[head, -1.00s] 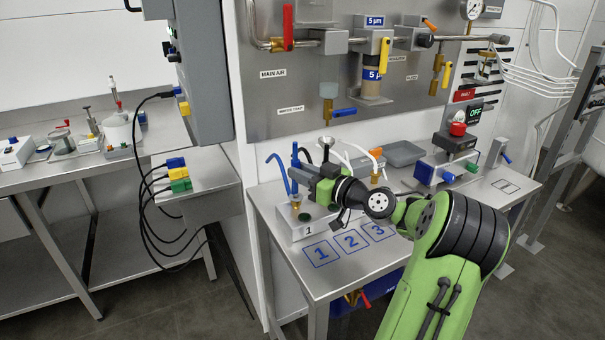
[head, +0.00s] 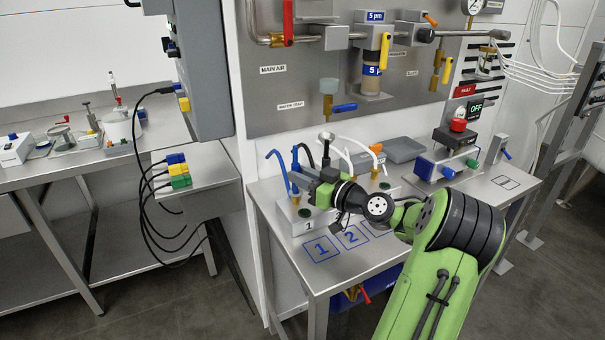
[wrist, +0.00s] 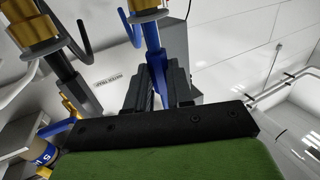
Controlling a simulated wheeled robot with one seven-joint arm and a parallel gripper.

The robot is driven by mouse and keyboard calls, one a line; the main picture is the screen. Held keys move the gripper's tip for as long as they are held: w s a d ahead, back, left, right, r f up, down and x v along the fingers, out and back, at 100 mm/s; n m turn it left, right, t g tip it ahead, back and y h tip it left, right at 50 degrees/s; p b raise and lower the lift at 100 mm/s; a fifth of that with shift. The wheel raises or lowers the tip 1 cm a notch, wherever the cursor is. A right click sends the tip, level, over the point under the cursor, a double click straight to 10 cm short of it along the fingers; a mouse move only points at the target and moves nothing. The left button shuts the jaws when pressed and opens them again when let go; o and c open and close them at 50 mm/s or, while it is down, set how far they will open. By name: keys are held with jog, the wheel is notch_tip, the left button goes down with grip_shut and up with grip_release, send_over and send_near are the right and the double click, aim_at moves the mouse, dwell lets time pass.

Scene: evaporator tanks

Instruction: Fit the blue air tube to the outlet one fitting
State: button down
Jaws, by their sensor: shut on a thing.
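My gripper (head: 303,181) is at the left end of the metal outlet block (head: 308,228), beside the number 1 label. In the wrist view its two dark fingers (wrist: 162,78) are shut on the blue air tube (wrist: 152,40). The tube runs up between them to a grey collar and a brass fitting (wrist: 140,5). In the head view the blue tube (head: 295,158) stands upright at the fingers. The outlet one fitting (head: 294,198) shows brass just below the gripper. Whether the tube is seated in it cannot be told.
A second, hooked blue tube (head: 274,158) is close on the left. A black tube (head: 309,153) and a white tube (head: 350,150) rise behind the gripper. A grey tray (head: 405,150) is farther back. Numbered squares (head: 321,248) mark the bench front, partly under my arm.

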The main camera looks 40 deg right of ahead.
jog(key=shift+f, duration=0.3)
jog(key=c, duration=0.9)
grip_release()
jog(key=shift+r, duration=0.1)
notch_tip(320, 180, up, 6)
jog(key=p, duration=0.3)
